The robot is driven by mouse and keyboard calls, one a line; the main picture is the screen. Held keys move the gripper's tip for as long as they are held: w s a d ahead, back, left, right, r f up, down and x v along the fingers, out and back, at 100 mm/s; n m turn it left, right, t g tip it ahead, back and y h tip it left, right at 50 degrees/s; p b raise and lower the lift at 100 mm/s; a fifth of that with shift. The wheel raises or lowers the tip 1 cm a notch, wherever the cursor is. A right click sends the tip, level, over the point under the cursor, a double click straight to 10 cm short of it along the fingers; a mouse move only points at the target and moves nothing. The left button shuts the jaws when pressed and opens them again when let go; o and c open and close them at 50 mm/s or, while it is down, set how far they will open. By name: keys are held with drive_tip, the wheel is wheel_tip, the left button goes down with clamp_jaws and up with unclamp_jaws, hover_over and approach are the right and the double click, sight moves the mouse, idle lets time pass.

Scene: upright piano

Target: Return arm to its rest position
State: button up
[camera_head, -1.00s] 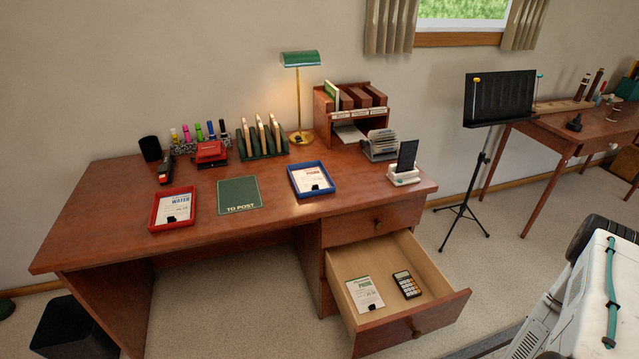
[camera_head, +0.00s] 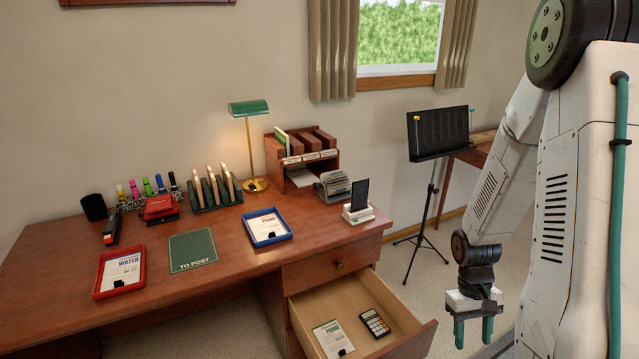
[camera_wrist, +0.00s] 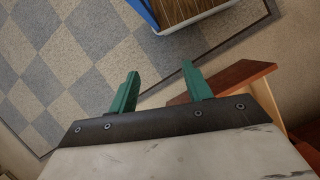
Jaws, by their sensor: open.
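My gripper (camera_head: 474,328) hangs at the lower right of the head view, pointing down, to the right of the desk and its pulled-out drawer. Its green fingers are apart with nothing between them. In the wrist view my gripper (camera_wrist: 157,90) shows two spread green fingers above a checkered rug (camera_wrist: 75,60). My arm is folded downward beside my white body at the right of the head view.
The open drawer (camera_head: 415,342) holds a paper pad (camera_head: 333,338) and a calculator (camera_head: 375,323). The wooden desk (camera_head: 60,250) carries trays, a lamp and holders. A music stand (camera_head: 437,135) stands behind my gripper. A blue-and-white container (camera_wrist: 190,18) is on the rug.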

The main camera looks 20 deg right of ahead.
drive_tip(key=s+a+r+t, duration=0.2)
drive_tip(key=a+r, duration=0.4)
drive_tip(key=r, duration=0.4)
drive_tip(key=s+a+r+n+t, duration=0.1)
drive_tip(key=s+a+r+t, duration=0.1)
drive_tip(key=a+r, duration=0.4)
drive_tip(key=s+a+r+n+t, duration=0.1)
drive_tip(key=s+a+r, duration=0.2)
drive_tip(key=a+r, duration=0.4)
wheel_tip(320, 180, up, 7)
drive_tip(key=shift+s+r+t, duration=0.1)
drive_tip(key=shift+s+t, duration=0.2)
drive_tip(key=shift+t, duration=0.1)
